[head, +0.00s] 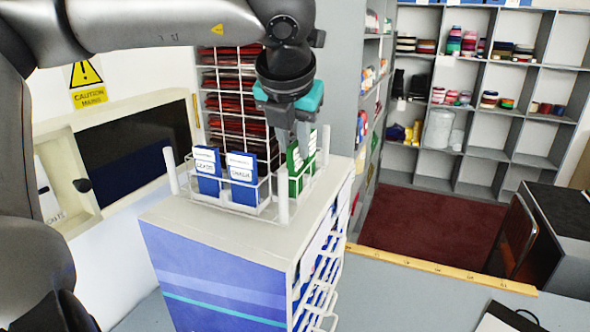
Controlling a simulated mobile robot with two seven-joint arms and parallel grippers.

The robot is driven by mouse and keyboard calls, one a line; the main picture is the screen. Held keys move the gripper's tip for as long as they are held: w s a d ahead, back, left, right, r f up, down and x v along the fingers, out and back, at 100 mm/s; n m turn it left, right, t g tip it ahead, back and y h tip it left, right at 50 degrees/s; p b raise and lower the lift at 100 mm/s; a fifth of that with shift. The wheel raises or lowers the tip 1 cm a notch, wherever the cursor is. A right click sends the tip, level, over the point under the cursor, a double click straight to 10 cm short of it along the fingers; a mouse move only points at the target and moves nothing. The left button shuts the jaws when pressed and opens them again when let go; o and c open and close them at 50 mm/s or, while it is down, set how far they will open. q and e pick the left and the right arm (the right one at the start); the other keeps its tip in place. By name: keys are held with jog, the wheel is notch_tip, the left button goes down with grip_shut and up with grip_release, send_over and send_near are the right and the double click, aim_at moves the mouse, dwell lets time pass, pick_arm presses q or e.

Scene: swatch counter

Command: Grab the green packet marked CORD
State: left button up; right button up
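Green packets (294,172) stand upright in the right part of a white wire rack on top of the counter cabinet. Their faces are turned partly away and I cannot read CORD on them. My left gripper (300,145) reaches down from above, its grey fingers at the tops of the green packets. The fingers overlap the packets in this view, so I cannot tell whether they touch or grip one. My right gripper is not in view.
Two blue packets, one left (207,170) and one right (242,178), stand in the same wire rack (262,192). White posts rise at the rack's corners. A red-filled wire stand (228,90) is behind. A yellow ruler (440,268) edges the counter at right.

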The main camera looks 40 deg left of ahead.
pick_arm(q)
grip_shut()
dwell(1.1)
